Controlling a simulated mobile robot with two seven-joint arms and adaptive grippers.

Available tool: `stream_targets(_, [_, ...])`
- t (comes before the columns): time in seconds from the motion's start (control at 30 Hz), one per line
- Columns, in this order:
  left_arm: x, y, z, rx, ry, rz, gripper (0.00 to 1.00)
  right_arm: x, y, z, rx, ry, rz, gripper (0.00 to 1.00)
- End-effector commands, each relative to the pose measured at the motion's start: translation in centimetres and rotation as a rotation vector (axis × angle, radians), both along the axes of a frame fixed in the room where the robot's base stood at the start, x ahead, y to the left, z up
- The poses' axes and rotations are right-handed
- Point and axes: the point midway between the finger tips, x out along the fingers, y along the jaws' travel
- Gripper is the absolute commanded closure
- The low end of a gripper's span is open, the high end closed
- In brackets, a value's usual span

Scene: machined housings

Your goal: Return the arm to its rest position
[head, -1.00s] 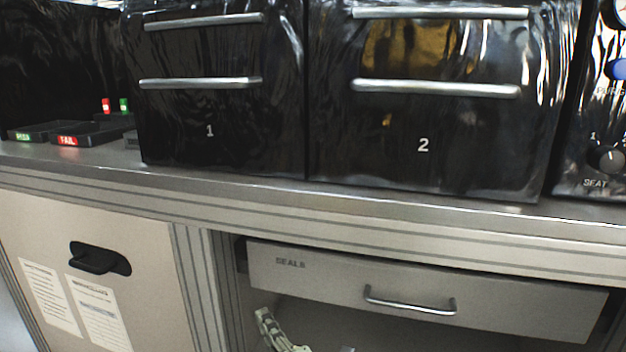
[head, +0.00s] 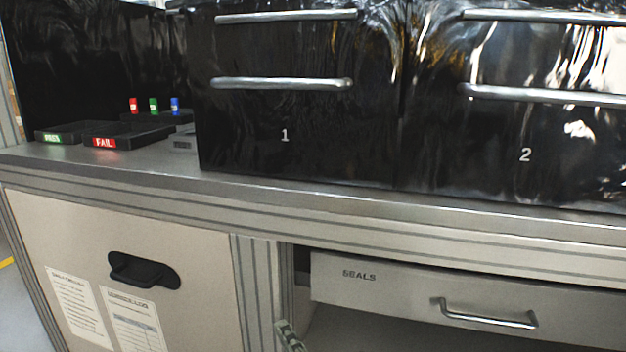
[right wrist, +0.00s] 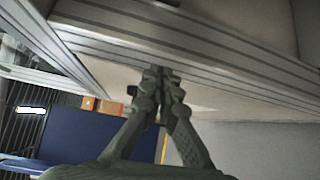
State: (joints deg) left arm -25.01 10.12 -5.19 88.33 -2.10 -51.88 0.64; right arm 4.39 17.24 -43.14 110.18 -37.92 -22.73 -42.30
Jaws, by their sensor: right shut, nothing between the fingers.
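My right gripper (head: 288,335) shows only as a small piece at the bottom edge of the head view, in front of the bench frame left of the SEALS drawer. In the right wrist view its two grey-green fingers (right wrist: 161,78) meet at the tips. It is shut and holds nothing. The bench frame's metal profiles (right wrist: 190,45) pass behind and above the fingertips; I cannot tell how far apart they are. My left gripper is in neither view.
The SEALS drawer (head: 400,300) hangs under the bench top (head: 300,190). A cabinet door with a black handle (head: 143,270) is at left. Black cabinets 1 (head: 300,120) and 2 (head: 500,140) stand on top, with PASS (head: 62,133) and FAIL (head: 115,140) trays to their left.

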Motion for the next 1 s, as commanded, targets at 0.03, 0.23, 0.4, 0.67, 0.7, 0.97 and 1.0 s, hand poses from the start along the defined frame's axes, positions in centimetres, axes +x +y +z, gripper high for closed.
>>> stream_targets(0.03, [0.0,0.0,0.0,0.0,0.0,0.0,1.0,0.1,-1.6,-1.1,-0.045,-0.002,-0.002,1.0])
stream_targets(0.23, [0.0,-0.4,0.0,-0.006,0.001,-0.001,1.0,0.3,-7.3,-4.5,-0.201,-0.002,-0.013,1.0])
stream_targets(0.4, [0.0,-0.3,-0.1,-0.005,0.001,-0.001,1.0,0.5,-12.2,-7.0,-0.297,0.024,-0.041,1.0])
stream_targets(0.67, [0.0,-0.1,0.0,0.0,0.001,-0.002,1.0,0.9,-19.8,-13.0,-0.163,0.266,-0.251,1.0])
stream_targets(0.7, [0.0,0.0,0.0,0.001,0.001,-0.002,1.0,0.8,-21.2,-14.0,-0.14,0.305,-0.29,1.0])
stream_targets(0.97, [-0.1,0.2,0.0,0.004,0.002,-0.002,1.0,-3.3,-33.8,-23.1,0.063,0.617,-0.655,1.0])
stream_targets(1.0, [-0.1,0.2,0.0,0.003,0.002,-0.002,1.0,-4.7,-36.2,-24.7,0.102,0.669,-0.73,1.0])
